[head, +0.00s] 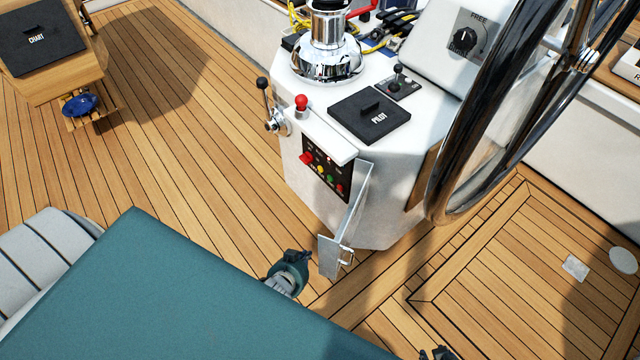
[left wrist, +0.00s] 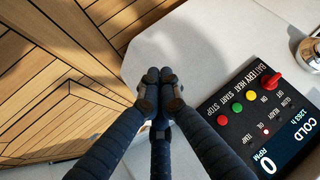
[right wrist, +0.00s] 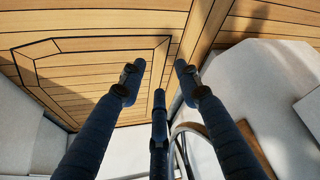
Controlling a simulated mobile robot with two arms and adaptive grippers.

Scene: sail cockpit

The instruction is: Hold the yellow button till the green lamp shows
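The yellow button (left wrist: 251,95) sits in the button row of the black engine panel (left wrist: 240,140), between the red knob and the green button (left wrist: 237,108). It also shows small in the head view (head: 320,169). A small lamp on the panel glows red (left wrist: 266,131); I see no lamp lit green. The display reads COLD and 0 RPM. My left gripper (left wrist: 159,76) has its fingertips together, with nothing between them, apart from the panel. In the head view it (head: 304,262) is below the panel. My right gripper (right wrist: 158,72) is open and empty, low at the bottom edge (head: 437,353).
A hinged clear cover (head: 358,205) stands open at the panel's right side. The big steering wheel (head: 452,130) stands to the right. A green-topped table (head: 170,290) fills the near left. Open deck lies left of the pedestal.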

